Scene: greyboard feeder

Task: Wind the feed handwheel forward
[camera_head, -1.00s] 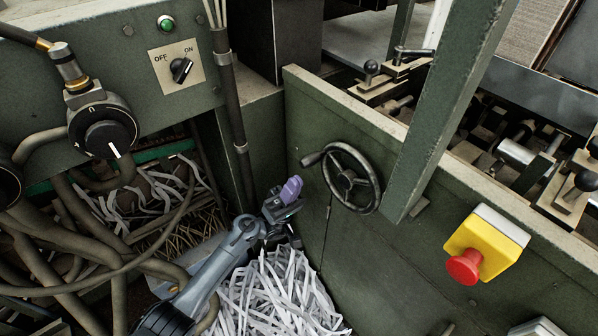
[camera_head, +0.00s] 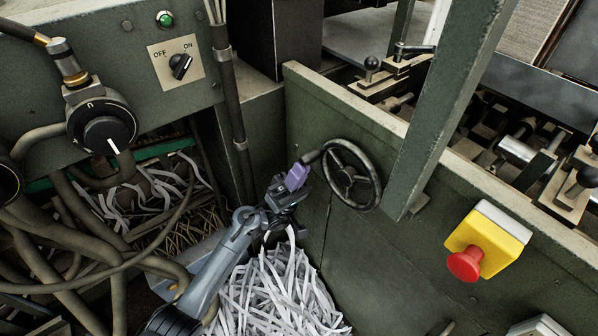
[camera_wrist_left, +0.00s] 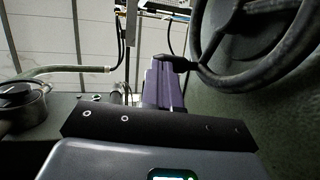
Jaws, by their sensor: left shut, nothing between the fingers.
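The feed handwheel (camera_head: 346,181) is a dark spoked wheel on the green machine panel. Its crank handle (camera_head: 311,157) sticks out at the wheel's upper left. My left gripper (camera_head: 298,176) has purple fingers, which are shut with nothing between them. They are just below and left of the handle; I cannot tell whether they touch it. In the left wrist view the purple fingertips (camera_wrist_left: 163,82) are beside the handle (camera_wrist_left: 178,63), with the wheel's rim (camera_wrist_left: 262,78) to the right. My right gripper is not in view.
A yellow box with a red emergency button (camera_head: 465,264) is on the panel to the right. A green post (camera_head: 437,130) stands close to the wheel's right. Shredded paper (camera_head: 275,295) lies below my arm. Hoses and an OFF/ON switch (camera_head: 180,66) are at left.

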